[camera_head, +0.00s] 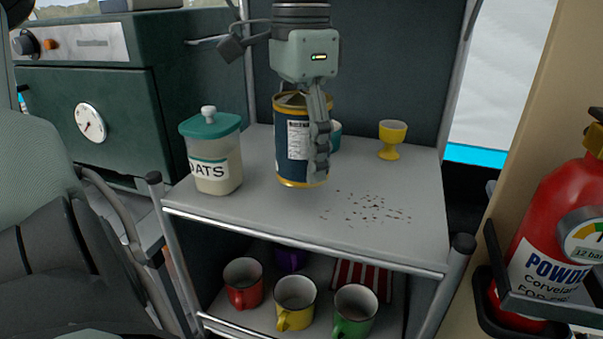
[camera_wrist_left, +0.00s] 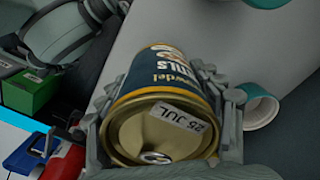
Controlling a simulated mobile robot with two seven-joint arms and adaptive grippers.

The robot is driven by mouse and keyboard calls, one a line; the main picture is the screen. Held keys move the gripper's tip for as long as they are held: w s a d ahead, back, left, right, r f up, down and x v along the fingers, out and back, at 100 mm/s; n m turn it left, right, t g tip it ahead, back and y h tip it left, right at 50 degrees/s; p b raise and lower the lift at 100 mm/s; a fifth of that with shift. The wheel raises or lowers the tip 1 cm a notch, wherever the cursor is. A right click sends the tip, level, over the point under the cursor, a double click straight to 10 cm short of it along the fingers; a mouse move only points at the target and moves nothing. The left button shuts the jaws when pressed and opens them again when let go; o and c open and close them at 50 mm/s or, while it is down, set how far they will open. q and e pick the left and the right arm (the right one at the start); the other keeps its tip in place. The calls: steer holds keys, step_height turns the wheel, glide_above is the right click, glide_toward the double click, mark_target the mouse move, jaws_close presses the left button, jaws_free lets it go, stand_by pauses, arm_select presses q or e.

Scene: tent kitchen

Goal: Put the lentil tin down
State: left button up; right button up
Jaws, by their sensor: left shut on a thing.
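The lentil tin (camera_head: 293,150) is a dark blue can with gold rims and a white label, upright over the grey shelf top (camera_head: 245,215). My left gripper (camera_head: 318,165) comes from above and is shut around its sides. I cannot tell whether the tin's base touches the shelf. In the left wrist view, the tin (camera_wrist_left: 160,128) shows its gold end with a "JUL" date sticker and a ring pull, between the grey fingers. My right gripper is not in view.
An oats jar (camera_head: 216,160) stands left of the tin. A teal cup (camera_head: 335,135) is partly hidden behind it; a yellow egg cup (camera_head: 391,140) stands back right. Dark specks (camera_head: 370,208) lie front right. A fire extinguisher (camera_head: 555,230) is at right.

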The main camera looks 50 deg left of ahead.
arm_select(q)
steer(key=shift+f, duration=2)
steer(key=o, duration=1.6)
steer(key=shift+o, duration=0.2)
